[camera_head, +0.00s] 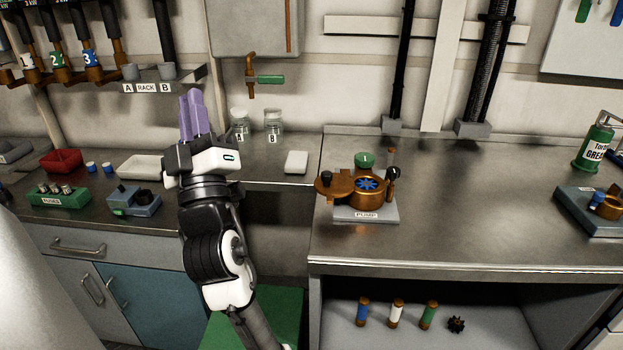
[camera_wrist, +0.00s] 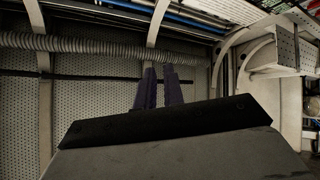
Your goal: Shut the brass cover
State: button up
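The brass cover (camera_head: 334,185) is a flat round disc with a small dark knob, in the head view. It is swung out to the left of the pump housing (camera_head: 371,200). The housing's top is uncovered and shows a blue impeller (camera_head: 367,184). The pump stands on a grey base plate labelled PUMP on the right-hand bench. My gripper (camera_head: 190,103) has purple fingers pointing up, well left of the pump and apart from it. In the wrist view, its fingers (camera_wrist: 160,82) have a narrow gap with nothing between them. The pump is not in the wrist view.
A green knob (camera_head: 364,160) rises behind the housing, and a dark-knobbed lever (camera_head: 391,175) stands at its right. A white block (camera_head: 296,162) and glass jars (camera_head: 273,121) stand left of the pump. The bench (camera_head: 470,215) is clear to the pump's right.

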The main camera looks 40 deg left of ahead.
jog(key=w+a+f+t+h, duration=0.1)
jog(key=w+f+h, duration=0.1)
jog(key=h, duration=0.1)
jog(key=w+a+f+m+t+h, duration=0.1)
jog(key=w+f+h, duration=0.2)
jog(key=w+a+f+t+h, duration=0.1)
jog(key=w+a+f+h, duration=0.1)
jog(key=f+h, duration=0.1)
jog(key=shift+w+m+t+h, duration=0.25)
jog(key=shift+m+t+h, duration=0.05)
jog(key=shift+m+h, duration=0.1)
grip_shut()
jog(key=m+g+h+p, duration=0.1)
jog(key=h+p, duration=0.2)
jog(key=h, duration=1.1)
send_near(334, 177)
notch_tip(334, 177, up, 3)
jog(key=w+a, duration=0.3)
jog(key=shift+w+d, duration=0.1)
jog(key=shift+d, duration=0.65)
